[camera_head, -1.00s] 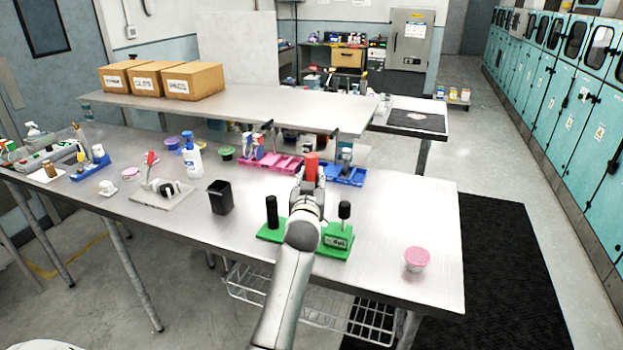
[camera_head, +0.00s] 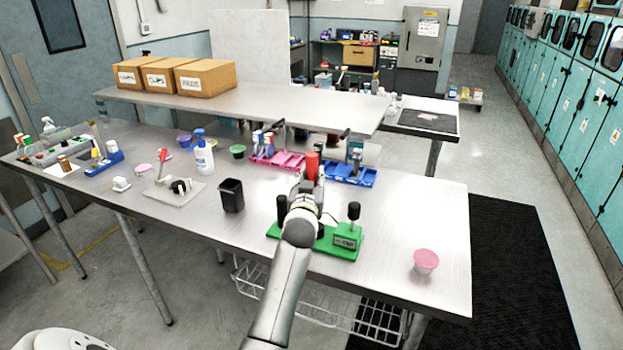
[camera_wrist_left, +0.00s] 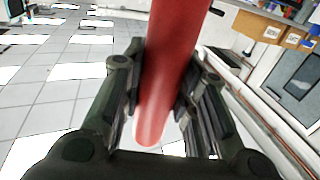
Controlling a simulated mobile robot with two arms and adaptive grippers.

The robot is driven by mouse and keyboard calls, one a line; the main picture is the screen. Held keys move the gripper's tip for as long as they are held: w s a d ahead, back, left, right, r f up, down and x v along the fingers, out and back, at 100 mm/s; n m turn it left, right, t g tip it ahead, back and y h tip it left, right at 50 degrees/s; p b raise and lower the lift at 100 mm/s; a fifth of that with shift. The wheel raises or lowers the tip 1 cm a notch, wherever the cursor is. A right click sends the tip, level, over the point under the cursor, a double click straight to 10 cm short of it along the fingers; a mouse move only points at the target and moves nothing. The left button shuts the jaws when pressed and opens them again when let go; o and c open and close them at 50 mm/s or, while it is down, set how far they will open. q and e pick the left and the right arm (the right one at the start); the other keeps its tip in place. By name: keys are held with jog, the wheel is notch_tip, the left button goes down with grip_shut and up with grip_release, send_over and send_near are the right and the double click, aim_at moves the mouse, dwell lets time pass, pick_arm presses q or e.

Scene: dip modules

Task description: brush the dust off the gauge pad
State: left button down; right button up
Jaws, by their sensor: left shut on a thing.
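My left gripper (camera_head: 309,183) is shut on a red cylinder (camera_head: 312,164), held upright above the table in the head view. The left wrist view shows the red cylinder (camera_wrist_left: 170,75) between both fingers (camera_wrist_left: 160,100). I cannot tell whether bristles are on it. A green gauge base (camera_head: 340,252) with a small display block (camera_head: 347,236) and a black-knobbed post (camera_head: 353,212) stands behind and right of my forearm. A black cylinder (camera_head: 282,210) stands at its left end. My arm hides the base's middle, and I cannot make out the pad or dust. My right gripper is not in view.
A black bin (camera_head: 231,196) stands left of the gauge. Pink (camera_head: 277,160) and blue (camera_head: 350,175) trays lie behind, under a raised shelf (camera_head: 250,108). A pink-lidded cup (camera_head: 426,261) stands at front right.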

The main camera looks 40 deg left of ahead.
pick_arm(q)
jog(key=shift+w+d, duration=0.2)
jog(key=shift+d, duration=0.4)
jog(key=shift+a, duration=0.95)
jog(key=shift+p, duration=0.4)
jog(key=d, duration=0.1)
jog(key=w+d+b, duration=0.1)
jog(key=d, duration=0.1)
jog(key=shift+d, duration=0.2)
dwell(0.4)
